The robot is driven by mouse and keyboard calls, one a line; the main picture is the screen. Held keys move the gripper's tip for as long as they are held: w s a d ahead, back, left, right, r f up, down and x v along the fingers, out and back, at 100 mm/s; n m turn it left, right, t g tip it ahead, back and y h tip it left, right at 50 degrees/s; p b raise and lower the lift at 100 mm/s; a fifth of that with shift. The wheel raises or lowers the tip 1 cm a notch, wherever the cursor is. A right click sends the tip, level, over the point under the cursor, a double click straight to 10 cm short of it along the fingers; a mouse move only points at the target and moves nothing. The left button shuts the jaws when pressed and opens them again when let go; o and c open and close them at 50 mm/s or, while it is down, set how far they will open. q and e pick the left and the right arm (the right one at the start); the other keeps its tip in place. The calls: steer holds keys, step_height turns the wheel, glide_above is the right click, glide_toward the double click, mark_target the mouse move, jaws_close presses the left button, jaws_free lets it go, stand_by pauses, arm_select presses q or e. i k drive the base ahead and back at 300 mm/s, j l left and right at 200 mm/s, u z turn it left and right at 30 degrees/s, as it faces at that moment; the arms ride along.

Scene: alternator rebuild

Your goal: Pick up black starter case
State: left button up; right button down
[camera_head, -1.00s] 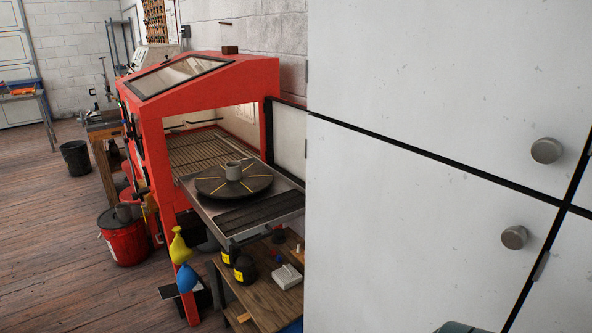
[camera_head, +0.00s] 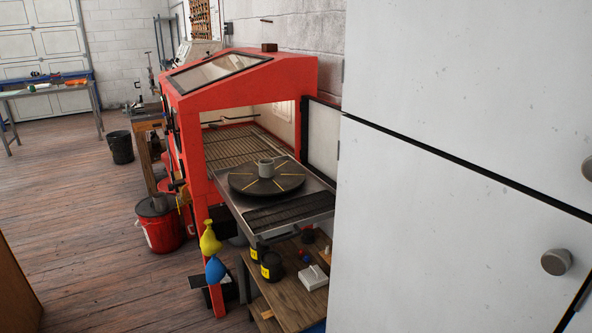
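I cannot make out a black starter case for sure. The turntable sits on the metal tray that sticks out of the red blasting cabinet (camera_head: 262,84). Neither of my grippers shows in the head view.
White cabinets (camera_head: 440,200) with round knobs fill the right side close by. A wooden bench (camera_head: 290,296) with black jars (camera_head: 271,266) stands below the tray. A red bucket (camera_head: 162,232) and a black bin (camera_head: 120,147) stand on the floor. Wooden floor (camera_head: 85,215) is clear at left.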

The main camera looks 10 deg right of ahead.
mark_target(266, 165)
steer(key=i+j+z, duration=0.4)
steer(key=i+j, duration=0.25)
steer(key=i+j+z, duration=0.35)
steer(key=i+j, duration=0.35)
steer(key=j, duration=0.2)
